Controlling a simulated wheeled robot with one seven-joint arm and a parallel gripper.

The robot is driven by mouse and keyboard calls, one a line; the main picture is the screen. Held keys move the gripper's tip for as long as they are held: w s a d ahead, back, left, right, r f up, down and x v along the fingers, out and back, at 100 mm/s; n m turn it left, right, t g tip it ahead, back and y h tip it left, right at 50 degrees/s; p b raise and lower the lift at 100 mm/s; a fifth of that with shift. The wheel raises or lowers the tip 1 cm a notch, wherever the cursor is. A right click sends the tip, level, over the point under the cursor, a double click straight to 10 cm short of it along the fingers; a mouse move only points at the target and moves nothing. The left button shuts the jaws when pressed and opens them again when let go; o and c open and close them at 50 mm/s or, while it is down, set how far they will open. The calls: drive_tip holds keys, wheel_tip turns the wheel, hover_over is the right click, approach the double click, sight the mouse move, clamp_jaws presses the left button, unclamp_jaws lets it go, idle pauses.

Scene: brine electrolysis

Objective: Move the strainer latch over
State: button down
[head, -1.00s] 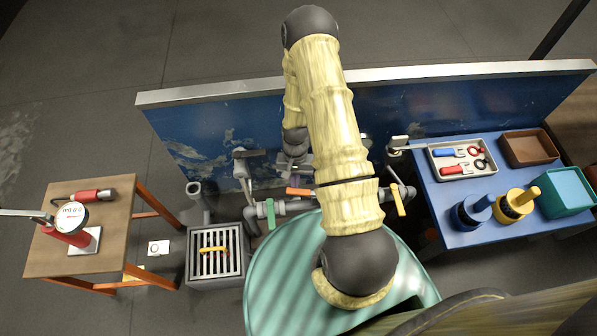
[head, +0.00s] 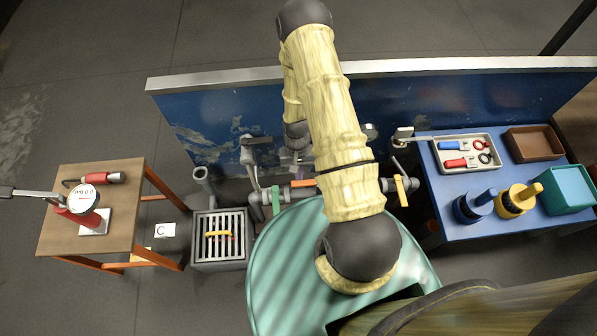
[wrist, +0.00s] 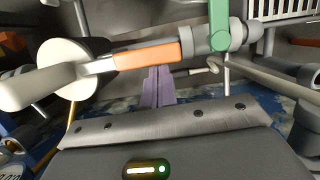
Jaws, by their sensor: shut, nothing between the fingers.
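A grey pipe (head: 330,192) runs in front of the blue panel. On it are a green handle (head: 276,199), an orange handle (head: 303,183) and a yellow handle (head: 402,191); I cannot tell for sure which is the strainer latch. In the wrist view the orange handle (wrist: 147,55) is near, with a pale rounded bar to its left and the green handle (wrist: 219,27) to its right. My gripper (wrist: 158,70) is shut and empty, its purple fingertips right at the orange handle's edge. I cannot tell whether they touch. My arm hides part of the pipe in the head view.
A grated drain box (head: 196,254) with a yellow piece on it stands left of the pipe. A wooden table (head: 60,235) is at left, a blue table (head: 450,232) with tools, tray and bins at right. The blue panel (head: 440,105) stands close behind the pipe.

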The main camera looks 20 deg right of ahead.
drive_tip(key=shift+s+d, duration=0.1)
drive_tip(key=shift+d, duration=0.05)
drive_tip(key=shift+s+d, duration=0.35)
drive_tip(key=shift+d, duration=0.2)
drive_tip(key=shift+r+p, duration=0.15)
drive_tip(key=shift+p, duration=0.2)
drive_tip(key=p+v, duration=0.7)
drive_tip(key=v, duration=0.2)
drive_tip(key=shift+w+r+p, duration=0.35)
drive_tip(key=shift+s+a, duration=0.1)
drive_tip(key=shift+s+d, duration=0.1)
drive_tip(key=shift+d, duration=0.15)
